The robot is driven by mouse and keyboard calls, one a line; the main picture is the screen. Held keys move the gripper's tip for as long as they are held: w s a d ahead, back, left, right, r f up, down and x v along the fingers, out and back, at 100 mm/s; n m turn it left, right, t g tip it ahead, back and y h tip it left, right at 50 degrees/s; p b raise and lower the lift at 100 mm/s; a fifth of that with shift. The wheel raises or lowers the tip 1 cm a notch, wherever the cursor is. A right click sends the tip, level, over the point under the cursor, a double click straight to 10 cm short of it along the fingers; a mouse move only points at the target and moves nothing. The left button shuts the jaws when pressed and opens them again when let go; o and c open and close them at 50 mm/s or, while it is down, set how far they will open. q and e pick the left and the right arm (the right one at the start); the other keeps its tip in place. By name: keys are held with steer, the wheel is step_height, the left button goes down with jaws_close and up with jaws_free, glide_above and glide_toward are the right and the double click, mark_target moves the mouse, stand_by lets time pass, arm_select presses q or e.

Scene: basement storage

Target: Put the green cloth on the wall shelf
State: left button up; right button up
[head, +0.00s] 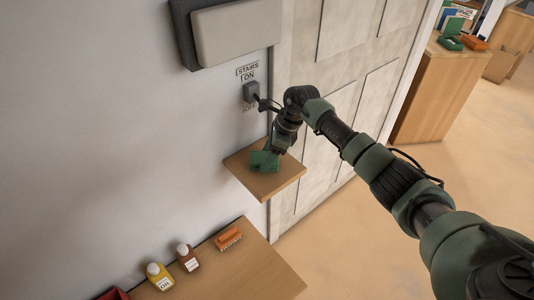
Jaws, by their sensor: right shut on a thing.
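The green cloth (262,163) is at the top of the small wooden wall shelf (278,182), over its back middle part. My right gripper (272,151) comes down from above and is shut on the cloth. The gripper's fingers are small and partly hidden by the wrist. The cloth appears to touch the shelf board, but I cannot tell if its whole weight rests there. My left gripper is not in view.
A wall switch (251,92) is above the shelf, beside a door (345,100). A cabinet (430,95) with green and orange items stands far right.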

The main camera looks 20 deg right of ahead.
steer(key=o, duration=1.2)
steer(key=shift+f, duration=0.1)
steer(key=shift+r, duration=0.2)
steer(key=shift+d+r, duration=0.2)
steer(key=shift+r, duration=0.1)
steer(key=b+v, duration=0.3)
steer(key=v, duration=0.8)
steer(key=shift+s+r, duration=0.1)
steer(key=shift+s, duration=0.05)
